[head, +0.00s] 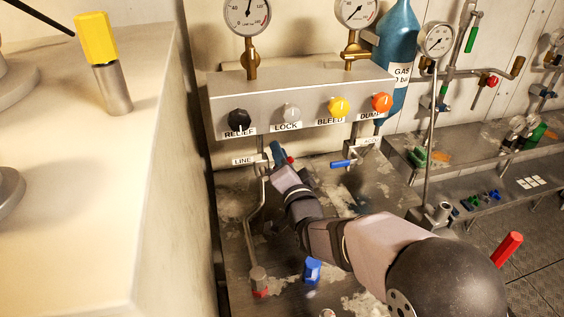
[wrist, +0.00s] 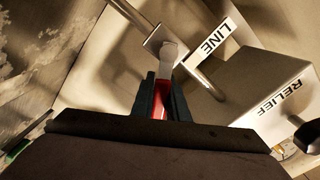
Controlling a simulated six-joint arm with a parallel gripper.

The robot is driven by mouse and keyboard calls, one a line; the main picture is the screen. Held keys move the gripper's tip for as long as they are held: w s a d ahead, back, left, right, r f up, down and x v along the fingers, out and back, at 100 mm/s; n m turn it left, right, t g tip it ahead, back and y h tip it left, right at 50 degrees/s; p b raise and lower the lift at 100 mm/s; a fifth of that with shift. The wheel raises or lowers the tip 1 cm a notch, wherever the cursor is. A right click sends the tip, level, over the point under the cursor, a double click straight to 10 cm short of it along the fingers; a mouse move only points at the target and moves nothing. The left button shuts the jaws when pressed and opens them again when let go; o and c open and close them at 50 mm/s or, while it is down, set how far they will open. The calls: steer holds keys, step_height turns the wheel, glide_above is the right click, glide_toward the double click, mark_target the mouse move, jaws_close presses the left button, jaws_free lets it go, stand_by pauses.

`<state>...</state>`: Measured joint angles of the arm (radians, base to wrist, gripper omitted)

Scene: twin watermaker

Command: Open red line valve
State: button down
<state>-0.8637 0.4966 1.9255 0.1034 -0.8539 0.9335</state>
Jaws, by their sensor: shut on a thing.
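The red line valve handle (wrist: 160,106) is between the two dark fingers of my gripper (wrist: 159,98) in the wrist view. The fingers are shut on it, and only a red strip and its pale metal stem show. The stem runs up to the valve body on a pipe, beside the LINE label (wrist: 213,43). In the head view my gripper (head: 278,153) is at the valve just right of the LINE label (head: 243,160), below the grey panel. A bit of red shows at the fingers there. The handle's exact angle is hard to tell.
The grey panel (head: 300,103) above carries the RELIEF (head: 239,119), LOCK (head: 292,112), BLEED (head: 339,106) and DUMP (head: 382,102) knobs. A blue-handled valve (head: 342,163) is close on the right. A bent pipe (head: 252,215) runs down left of my arm. A blue gas bottle (head: 398,40) stands behind.

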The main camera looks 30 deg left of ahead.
steer(key=shift+s+a+r+n+b, duration=0.15)
steer(key=shift+a+r+n+b, duration=0.1)
steer(key=shift+n, duration=0.45)
steer(key=shift+s+a+r+n+b, duration=0.15)
steer(key=shift+r+n+b, duration=0.1)
steer(key=shift+n, duration=0.45)
steer(key=c, duration=1.7)
jaws_free()
steer(key=shift+r, duration=0.1)
